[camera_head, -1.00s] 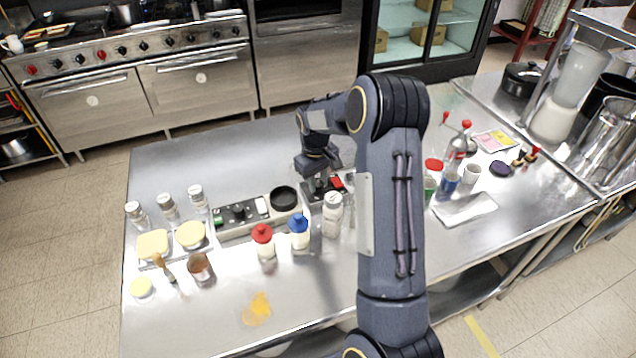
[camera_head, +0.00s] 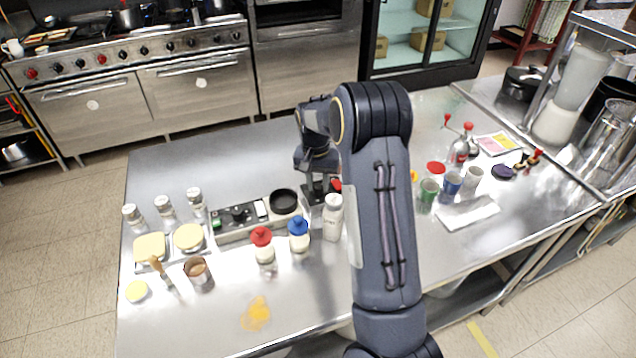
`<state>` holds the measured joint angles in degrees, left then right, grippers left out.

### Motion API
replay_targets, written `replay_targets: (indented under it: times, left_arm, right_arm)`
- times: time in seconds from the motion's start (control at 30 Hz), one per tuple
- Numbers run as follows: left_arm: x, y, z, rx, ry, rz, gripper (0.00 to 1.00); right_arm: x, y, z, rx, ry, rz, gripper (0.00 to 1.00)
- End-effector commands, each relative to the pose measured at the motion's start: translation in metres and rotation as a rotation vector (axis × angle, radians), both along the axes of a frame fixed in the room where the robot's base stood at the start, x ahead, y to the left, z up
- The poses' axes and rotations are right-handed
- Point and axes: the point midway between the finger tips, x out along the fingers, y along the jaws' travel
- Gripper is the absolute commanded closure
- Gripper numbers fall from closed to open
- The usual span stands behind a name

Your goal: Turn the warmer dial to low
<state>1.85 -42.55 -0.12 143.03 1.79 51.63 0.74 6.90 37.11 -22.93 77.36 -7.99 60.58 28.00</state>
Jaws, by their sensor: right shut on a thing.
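A long metal strip of fixtures (camera_head: 228,232) lies on the steel table, with a black box holding a dark knob (camera_head: 238,214) at its left end and a round black pan (camera_head: 284,201) near its middle. My right gripper (camera_head: 317,197) points down at the black unit on the right end of the strip. It is shut on what appears to be the warmer dial, which the fingers and wrist hide. Something red shows just right of the fingers. The dial's marks and setting cannot be read. My left gripper is not in view.
A white shaker bottle (camera_head: 333,216), a blue-topped bottle (camera_head: 298,234) and a red-topped bottle (camera_head: 262,245) stand close in front of the strip. Cups and a white tray (camera_head: 467,213) are to the right. The table's back left is clear.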

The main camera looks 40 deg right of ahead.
Motion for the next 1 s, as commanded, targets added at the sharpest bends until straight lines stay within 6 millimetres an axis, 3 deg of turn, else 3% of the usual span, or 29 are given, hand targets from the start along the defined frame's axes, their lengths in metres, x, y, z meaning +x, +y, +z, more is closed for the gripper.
replay_targets:
  times: [0.73, 0.77, 0.9, 1.0]
  left_arm:
    - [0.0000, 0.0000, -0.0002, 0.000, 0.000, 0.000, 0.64]
    - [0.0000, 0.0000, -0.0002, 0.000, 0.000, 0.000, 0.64]
    - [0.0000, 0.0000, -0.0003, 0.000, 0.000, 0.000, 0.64]
    - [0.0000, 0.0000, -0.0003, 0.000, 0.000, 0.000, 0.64]
  right_arm:
    - [0.0011, -0.0010, 0.0015, -0.003, -0.004, -0.089, 0.96]
    - [0.0011, -0.0010, 0.0015, -0.003, -0.004, -0.088, 0.71]
    - [0.0008, -0.0008, 0.0011, -0.002, -0.003, -0.088, 0.52]
    - [0.0006, -0.0005, 0.0008, -0.002, -0.003, -0.088, 0.52]
